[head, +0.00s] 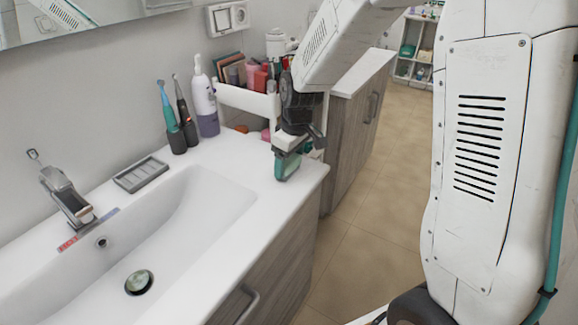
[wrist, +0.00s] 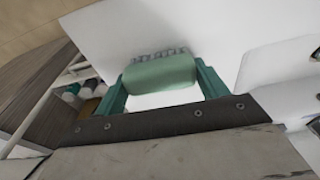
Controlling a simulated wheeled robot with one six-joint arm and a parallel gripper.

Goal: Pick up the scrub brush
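The scrub brush (wrist: 160,75) is a pale green block with a row of grey bristles along its far side. In the wrist view it lies crosswise between the two teal fingers of my gripper (wrist: 163,84). Its ends reach close to both fingers, with no clear gap at either side. Whether the fingers press on it cannot be told. In the head view my gripper (head: 289,160) points down low over the right end of the white counter, near its edge. The brush cannot be told apart from the teal fingers there.
The white counter (head: 232,158) holds a sink (head: 180,215) at left. A white pump bottle (head: 204,100), toothbrushes in a dark holder (head: 183,137) and a grey soap dish (head: 141,174) stand along the back. A white cart (head: 246,101) with cosmetics stands behind my gripper.

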